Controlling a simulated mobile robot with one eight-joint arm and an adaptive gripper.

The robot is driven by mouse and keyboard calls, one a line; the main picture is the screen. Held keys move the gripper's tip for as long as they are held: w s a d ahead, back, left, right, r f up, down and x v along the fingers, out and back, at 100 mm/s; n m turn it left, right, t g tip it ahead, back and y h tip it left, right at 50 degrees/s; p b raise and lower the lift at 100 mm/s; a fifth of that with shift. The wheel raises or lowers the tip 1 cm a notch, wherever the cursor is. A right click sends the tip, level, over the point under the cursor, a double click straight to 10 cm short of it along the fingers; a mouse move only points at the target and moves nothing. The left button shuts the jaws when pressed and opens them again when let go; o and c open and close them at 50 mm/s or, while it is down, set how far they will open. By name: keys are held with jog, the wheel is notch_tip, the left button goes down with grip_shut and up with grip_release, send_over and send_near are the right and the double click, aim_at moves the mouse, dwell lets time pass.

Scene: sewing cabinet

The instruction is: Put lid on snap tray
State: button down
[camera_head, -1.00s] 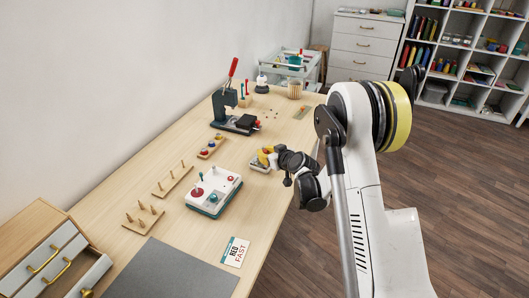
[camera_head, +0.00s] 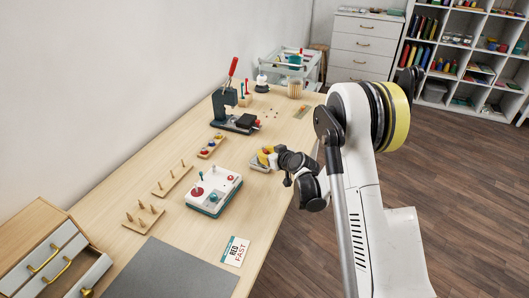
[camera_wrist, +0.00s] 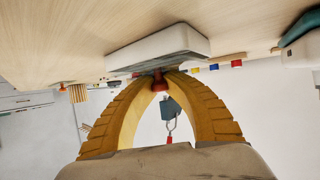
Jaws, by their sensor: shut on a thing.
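A small pale tray-like piece (camera_head: 258,167) sits at the table's right edge in the head view, just under my gripper (camera_head: 267,154). In the wrist view, which shows the table at the top, a white rounded block (camera_wrist: 165,46) lies against the wood. My gripper's yellow fingers (camera_wrist: 160,80) curve together and are shut on a small red knob (camera_wrist: 160,82) directly at the white block. I cannot tell whether the block is the lid alone or the lid on the snap tray. The tray's inside is hidden.
A white box with red and green knobs (camera_head: 213,191) stands left of my gripper. A press with a red handle (camera_head: 237,122) stands farther back. Peg boards (camera_head: 172,181), a card (camera_head: 235,251) and a grey mat (camera_head: 175,272) lie nearby. Bare wood lies between.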

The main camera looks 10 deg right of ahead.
jog(key=shift+f, duration=0.2)
dwell(0.4)
jog(key=c, duration=1.4)
grip_release()
jog(key=v, duration=1.2)
